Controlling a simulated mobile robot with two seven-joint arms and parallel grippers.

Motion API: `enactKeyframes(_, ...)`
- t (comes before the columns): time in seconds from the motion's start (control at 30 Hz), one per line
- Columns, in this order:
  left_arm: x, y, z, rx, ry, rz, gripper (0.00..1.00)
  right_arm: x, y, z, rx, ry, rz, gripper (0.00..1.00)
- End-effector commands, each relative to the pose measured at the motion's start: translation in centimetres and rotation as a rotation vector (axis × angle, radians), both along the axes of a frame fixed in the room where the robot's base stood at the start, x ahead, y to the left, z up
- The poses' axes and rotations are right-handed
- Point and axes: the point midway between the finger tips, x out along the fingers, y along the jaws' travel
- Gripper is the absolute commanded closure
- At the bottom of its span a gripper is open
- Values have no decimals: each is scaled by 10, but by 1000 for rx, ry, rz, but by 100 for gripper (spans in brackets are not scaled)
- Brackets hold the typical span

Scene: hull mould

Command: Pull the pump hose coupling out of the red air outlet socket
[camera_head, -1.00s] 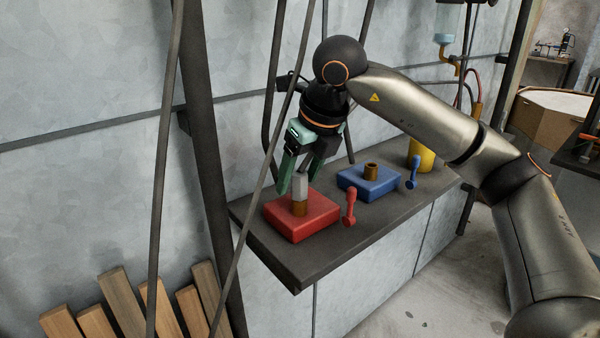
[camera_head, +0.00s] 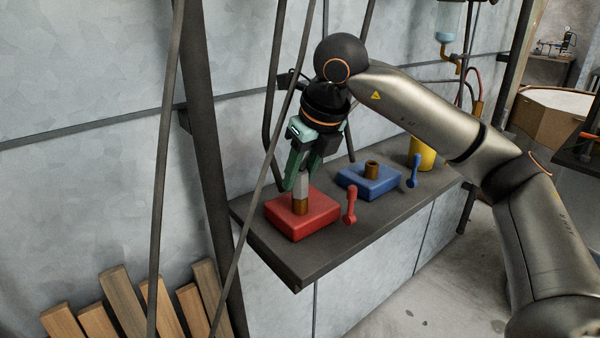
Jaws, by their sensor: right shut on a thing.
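The red air outlet block (camera_head: 318,222) sits on the near left part of a dark shelf, with a brass socket (camera_head: 300,207) on top. The grey hose coupling (camera_head: 301,186) stands upright in that socket. My right gripper (camera_head: 300,182) comes down from above and is shut on the coupling's upper part, with the fingers at its sides. The fingers partly hide the coupling's top. My left gripper is not in view.
A red lever (camera_head: 350,205) stands at the red block's right. A blue block (camera_head: 366,184) with an empty brass socket (camera_head: 371,170), a blue lever (camera_head: 412,172) and a yellow cylinder (camera_head: 422,154) stand farther right. Dark slanted bars pass in front at left. Wooden planks (camera_head: 120,300) lean below left.

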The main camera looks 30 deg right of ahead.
Motion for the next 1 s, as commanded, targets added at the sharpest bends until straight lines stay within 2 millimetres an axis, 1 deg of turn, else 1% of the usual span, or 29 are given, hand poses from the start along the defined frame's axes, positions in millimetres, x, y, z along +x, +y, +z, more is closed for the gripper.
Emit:
enactKeyframes(0.03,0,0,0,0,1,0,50,0,0,0,0,-1,0,92)
enactKeyframes(0.1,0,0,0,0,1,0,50,0,0,0,0,-1,0,100)
enactKeyframes(0.13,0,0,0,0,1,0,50,0,0,0,0,-1,0,100)
enactKeyframes(0.43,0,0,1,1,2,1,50,0,0,2,0,-1,0,100)
enactKeyframes(1.0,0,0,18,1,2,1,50,0,0,22,0,0,0,100)
